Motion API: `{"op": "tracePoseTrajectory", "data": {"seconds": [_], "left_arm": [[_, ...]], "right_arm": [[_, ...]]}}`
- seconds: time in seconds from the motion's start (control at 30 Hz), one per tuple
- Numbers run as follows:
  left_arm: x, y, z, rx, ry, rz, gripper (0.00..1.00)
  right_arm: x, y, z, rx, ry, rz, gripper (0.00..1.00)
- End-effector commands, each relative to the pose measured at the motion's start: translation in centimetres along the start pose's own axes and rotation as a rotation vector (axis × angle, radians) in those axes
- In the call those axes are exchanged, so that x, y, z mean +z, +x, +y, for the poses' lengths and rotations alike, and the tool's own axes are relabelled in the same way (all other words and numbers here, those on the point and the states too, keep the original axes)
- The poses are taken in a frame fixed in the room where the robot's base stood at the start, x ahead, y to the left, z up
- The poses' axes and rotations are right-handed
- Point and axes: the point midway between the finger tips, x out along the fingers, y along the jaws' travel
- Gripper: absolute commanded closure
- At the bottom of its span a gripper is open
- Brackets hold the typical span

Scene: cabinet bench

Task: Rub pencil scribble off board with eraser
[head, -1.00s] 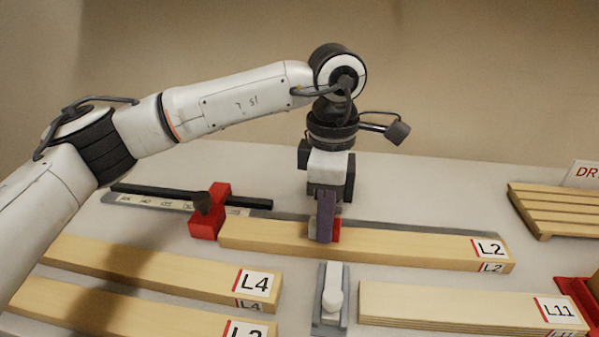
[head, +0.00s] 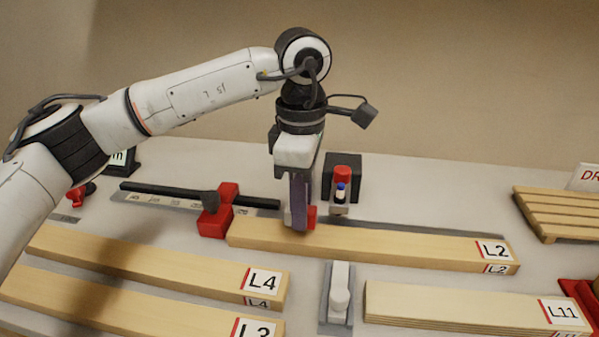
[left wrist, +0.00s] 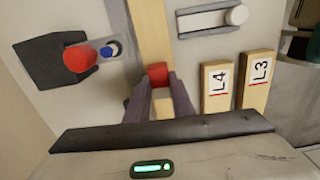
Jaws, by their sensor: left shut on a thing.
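My left gripper (head: 299,222) points down over board L2 (head: 400,241), toward its left part. It is shut on a small red and whitish eraser (head: 311,216). In the left wrist view the eraser's red end (left wrist: 158,74) sticks out from between the purple-grey fingers, over the pale board (left wrist: 151,35). The eraser is at the board's top; I cannot tell whether it touches. I see no pencil scribble on the bare parts of the board. My right gripper is not in view.
A red block (head: 218,212) with a dark knob stands near L2's left end, beside a black bar. A dark block with a red part (head: 342,175) stands behind L2. Boards L4 (head: 150,265), L3 and L11 (head: 450,304) lie in front, with a grey holder (head: 325,318) between.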

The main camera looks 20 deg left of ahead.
Motion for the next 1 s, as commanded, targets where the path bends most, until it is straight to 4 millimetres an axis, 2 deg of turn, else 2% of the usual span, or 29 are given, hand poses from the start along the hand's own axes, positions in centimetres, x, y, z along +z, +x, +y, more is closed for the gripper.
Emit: {"op": "tracePoseTrajectory", "data": {"seconds": [0.07, 0.6, 1.0], "left_arm": [[-0.1, -0.9, -0.1, -0.003, -0.001, 0.002, 0.97], [-0.3, -5.5, -0.1, -0.004, -0.006, 0.001, 0.97], [-0.3, -5.7, -0.1, -0.004, -0.007, 0.002, 0.97]], "right_arm": [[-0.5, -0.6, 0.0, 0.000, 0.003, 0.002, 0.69], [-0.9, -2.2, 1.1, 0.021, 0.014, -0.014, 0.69], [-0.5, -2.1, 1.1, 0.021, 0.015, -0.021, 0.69]]}}
